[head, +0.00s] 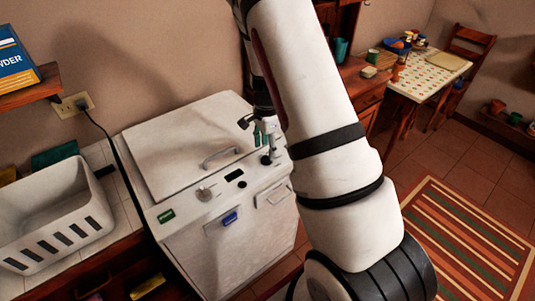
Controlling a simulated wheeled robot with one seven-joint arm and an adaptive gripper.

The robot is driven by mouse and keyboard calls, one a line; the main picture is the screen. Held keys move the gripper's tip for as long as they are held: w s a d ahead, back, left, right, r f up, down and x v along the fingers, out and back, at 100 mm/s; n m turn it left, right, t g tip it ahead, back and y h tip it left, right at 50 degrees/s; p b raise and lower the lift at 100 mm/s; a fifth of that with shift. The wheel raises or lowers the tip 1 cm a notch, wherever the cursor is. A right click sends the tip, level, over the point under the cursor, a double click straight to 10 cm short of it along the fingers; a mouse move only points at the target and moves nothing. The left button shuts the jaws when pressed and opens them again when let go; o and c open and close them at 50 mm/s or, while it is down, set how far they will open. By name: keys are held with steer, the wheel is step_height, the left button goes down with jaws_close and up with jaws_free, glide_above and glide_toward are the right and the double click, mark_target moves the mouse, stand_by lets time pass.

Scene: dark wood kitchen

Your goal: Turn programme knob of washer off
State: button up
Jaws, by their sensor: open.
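The washer (190,140) is a white machine with a closed lid and a sloping control panel along its front top edge. On the panel are a silver round knob (203,193), a dark display (234,175) and a small black knob (242,184). I cannot tell which knob is the programme knob, nor read any setting. My gripper (258,142) is open and empty over the right side of the washer, near the right end of the panel. It is right of and beyond the silver knob. My arm hides part of the washer's right side, and contact at the fingertips is unclear.
A white slotted basket (50,228) stands on the tiled counter at left. A black cable (118,165) runs from the wall socket (74,104) down beside the washer. A shelf with a blue box (15,58) juts out at upper left. A striped rug (465,240) lies at right.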

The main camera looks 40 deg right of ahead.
mark_target(266, 156)
steer(key=shift+f, duration=1.9)
steer(key=shift+c, duration=0.6)
steer(key=c, duration=1)
